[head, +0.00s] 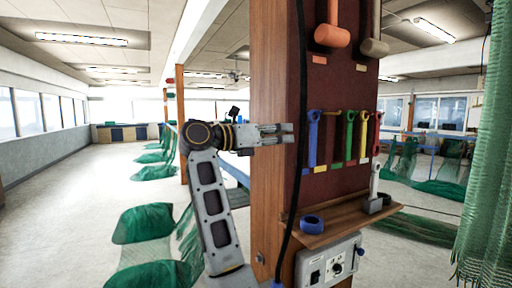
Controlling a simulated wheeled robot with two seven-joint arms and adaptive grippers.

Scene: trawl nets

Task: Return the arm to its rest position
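Blue, green and yellow spanners and two mallets (332,36) hang on the board. Below, a wooden shelf (340,228) holds a blue ring (312,223) and a grey holder. A control box (328,265) and black cable are close by.

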